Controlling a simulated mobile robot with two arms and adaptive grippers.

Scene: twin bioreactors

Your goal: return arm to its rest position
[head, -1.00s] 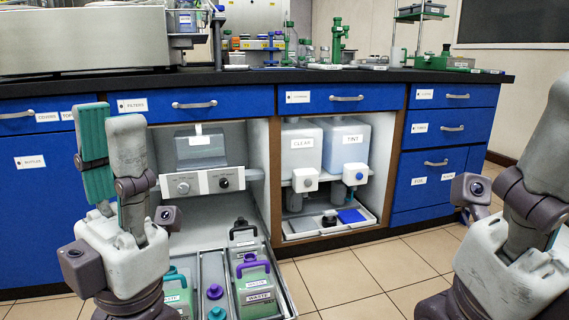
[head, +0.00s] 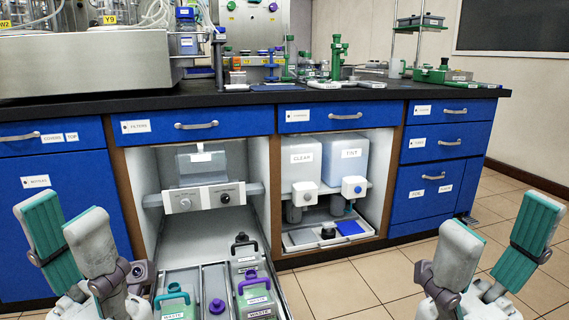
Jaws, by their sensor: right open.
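My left gripper (head: 63,212) is at the lower left in the head view, with its fingers pointing up. A narrow gap shows between its fingertips and nothing is between them. My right gripper (head: 497,215) is at the lower right, fingers up, spread wide and empty. Both stand in front of the blue cabinets, and neither visibly holds anything. The lower parts of both grippers are cut off by the bottom edge of the picture.
A pulled-out drawer (head: 203,272) with waste bottles (head: 255,297) lies between the grippers. The clear jug (head: 301,158) and tint jug (head: 348,155) stand in the open cabinet. The black worktop (head: 290,95) carries equipment. Tiled floor (head: 380,270) is free before the right cabinets.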

